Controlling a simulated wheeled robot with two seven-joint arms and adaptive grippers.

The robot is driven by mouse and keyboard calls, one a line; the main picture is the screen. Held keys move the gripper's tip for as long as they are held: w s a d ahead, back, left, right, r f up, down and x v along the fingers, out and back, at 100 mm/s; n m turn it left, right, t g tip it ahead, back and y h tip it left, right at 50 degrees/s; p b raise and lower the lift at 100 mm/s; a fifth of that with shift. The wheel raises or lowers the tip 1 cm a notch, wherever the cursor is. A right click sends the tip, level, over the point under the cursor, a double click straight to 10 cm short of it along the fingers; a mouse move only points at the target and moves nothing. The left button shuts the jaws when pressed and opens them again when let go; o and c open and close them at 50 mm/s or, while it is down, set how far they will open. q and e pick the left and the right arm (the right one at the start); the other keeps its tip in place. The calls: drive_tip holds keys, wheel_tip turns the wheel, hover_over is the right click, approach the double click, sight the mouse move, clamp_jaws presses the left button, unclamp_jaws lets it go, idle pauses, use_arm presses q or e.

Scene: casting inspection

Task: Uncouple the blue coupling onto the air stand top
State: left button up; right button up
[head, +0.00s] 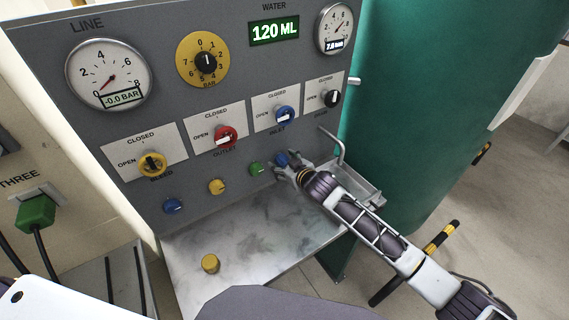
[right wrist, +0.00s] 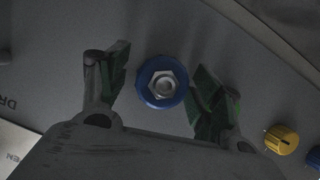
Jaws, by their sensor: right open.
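The blue coupling (head: 281,159) sits on the lower right of the grey panel, at the end of a row of coloured fittings. In the right wrist view the blue coupling (right wrist: 150,98) shows end-on as a blue ring around a metal hex nut. My right gripper (head: 287,171) is open in front of it. Its fingers (right wrist: 162,88) stand on either side of the coupling, with gaps visible on both sides. The air stand top (head: 255,245) is a bare metal surface below the panel, with a yellow cylinder (head: 210,264) on it. My left gripper is out of view.
Green (head: 256,168), yellow (head: 217,187) and another blue fitting (head: 173,206) line the panel left of the gripper. Valve knobs and gauges are above. A small metal tray (head: 369,193) and a bent pipe (head: 336,146) are at the right. The stand top's middle is clear.

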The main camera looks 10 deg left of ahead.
drive_tip(key=c, duration=1.2)
drive_tip(key=shift+s+d+p, duration=0.3)
drive_tip(key=shift+d+p, duration=0.05)
drive_tip(key=shift+s+d+p, duration=0.3)
drive_tip(key=shift+s, duration=0.05)
drive_tip(key=shift+s+d+p, duration=0.8)
drive_tip(key=shift+d, duration=0.05)
idle(0.3)
drive_tip(key=shift+s+d+p, duration=1.25)
drive_tip(key=shift+s+d, duration=0.1)
